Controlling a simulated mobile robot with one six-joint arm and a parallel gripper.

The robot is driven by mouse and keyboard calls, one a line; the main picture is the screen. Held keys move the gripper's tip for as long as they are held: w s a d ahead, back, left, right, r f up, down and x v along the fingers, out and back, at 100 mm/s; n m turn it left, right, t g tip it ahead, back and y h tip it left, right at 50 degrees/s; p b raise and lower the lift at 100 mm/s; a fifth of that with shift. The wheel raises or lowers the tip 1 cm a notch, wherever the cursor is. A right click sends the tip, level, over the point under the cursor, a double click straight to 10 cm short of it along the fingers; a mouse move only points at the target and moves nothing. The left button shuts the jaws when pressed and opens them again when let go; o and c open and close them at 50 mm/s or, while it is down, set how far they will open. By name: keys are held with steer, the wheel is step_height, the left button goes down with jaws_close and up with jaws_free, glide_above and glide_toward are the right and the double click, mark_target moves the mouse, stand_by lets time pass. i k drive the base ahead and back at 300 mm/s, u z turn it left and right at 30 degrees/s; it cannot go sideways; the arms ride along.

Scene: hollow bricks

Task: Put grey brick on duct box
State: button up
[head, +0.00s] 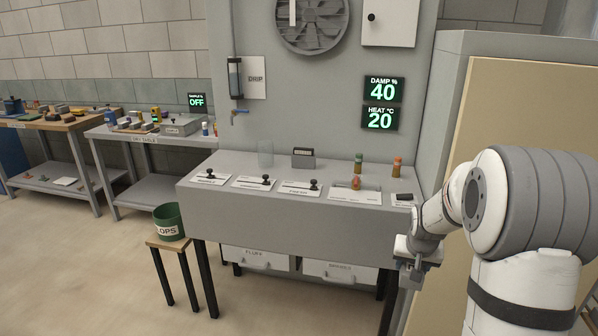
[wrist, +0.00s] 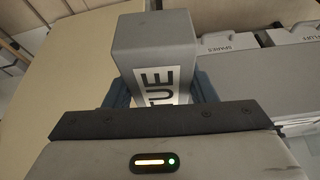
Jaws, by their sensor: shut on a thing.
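A grey block with a white label reading "TUE" (wrist: 152,38) sits between the blue fingers of my gripper (wrist: 163,88) in the wrist view; I take it to be the grey brick. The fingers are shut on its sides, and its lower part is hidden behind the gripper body. In the head view my gripper (head: 410,272) hangs low at the right front corner of the grey console (head: 280,210). The block is hard to make out there. No label reads "duct box". A grey box (head: 182,126) stands on the table at the left, but I cannot tell if it is that.
A green bucket (head: 168,222) stands on a wooden stool (head: 167,243). A cluttered workbench (head: 60,122) is far left. Floor in front is clear.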

mark_target(380, 178)
steer(key=i, duration=0.6)
steer(key=u, duration=0.15)
steer(key=k, duration=0.8)
steer(key=z, duration=0.15)
steer(key=i, duration=2.35)
steer(key=u, duration=0.05)
